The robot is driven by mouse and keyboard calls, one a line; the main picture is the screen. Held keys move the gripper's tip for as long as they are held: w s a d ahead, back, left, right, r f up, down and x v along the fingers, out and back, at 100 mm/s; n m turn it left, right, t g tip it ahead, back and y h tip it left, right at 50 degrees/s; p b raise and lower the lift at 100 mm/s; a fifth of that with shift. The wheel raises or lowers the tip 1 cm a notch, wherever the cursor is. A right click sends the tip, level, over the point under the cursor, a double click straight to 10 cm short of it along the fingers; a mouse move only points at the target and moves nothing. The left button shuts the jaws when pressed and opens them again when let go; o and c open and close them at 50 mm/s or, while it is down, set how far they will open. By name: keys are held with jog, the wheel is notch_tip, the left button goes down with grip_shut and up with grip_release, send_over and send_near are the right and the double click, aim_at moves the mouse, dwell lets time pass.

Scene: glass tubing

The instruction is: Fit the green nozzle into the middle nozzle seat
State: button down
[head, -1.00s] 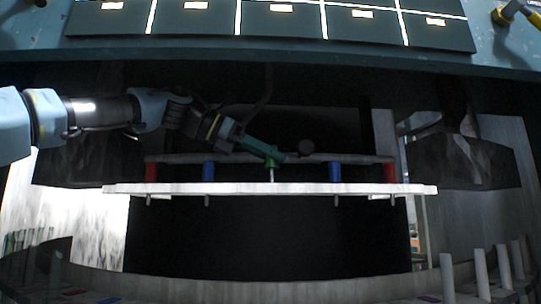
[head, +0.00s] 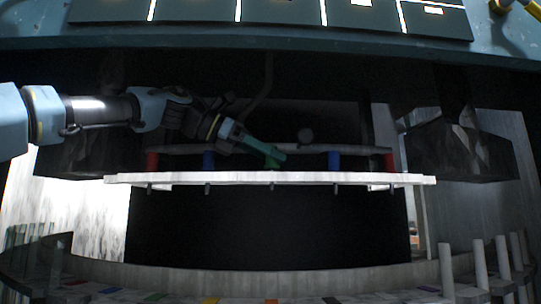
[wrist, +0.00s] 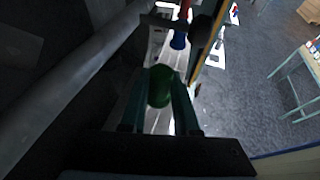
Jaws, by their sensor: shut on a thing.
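My gripper (head: 264,148) reaches in from the left and is shut on the green nozzle (head: 272,162) at the middle of the white plate (head: 240,179). The nozzle looks upright, with its lower end at the plate's top edge. Its thin stem is not visible above the plate, and the middle seat is hidden. In the wrist view the rounded green nozzle (wrist: 160,86) is between my two fingers (wrist: 160,108). Blue nozzles (head: 208,160) and (head: 334,161), the second to the right, stand either side, with red nozzles (head: 152,162) at the outer ends.
A dark bar (head: 180,149) runs behind the nozzles, with a dark round knob (head: 305,136) on it. A blue panel edge (head: 300,48) hangs above. White posts (head: 479,268) stand at the lower right. The space below the plate is dark and open.

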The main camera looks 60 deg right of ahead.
jog(key=shift+f+b, duration=0.3)
jog(key=shift+f, duration=0.15)
jog(key=c, duration=0.6)
grip_release()
jog(key=shift+w+a, duration=0.1)
jog(key=b+v, duration=0.2)
jog(key=v, duration=0.8)
jog(key=shift+w+a+r, duration=0.15)
jog(key=shift+a+r, duration=0.05)
jog(key=shift+f, duration=0.1)
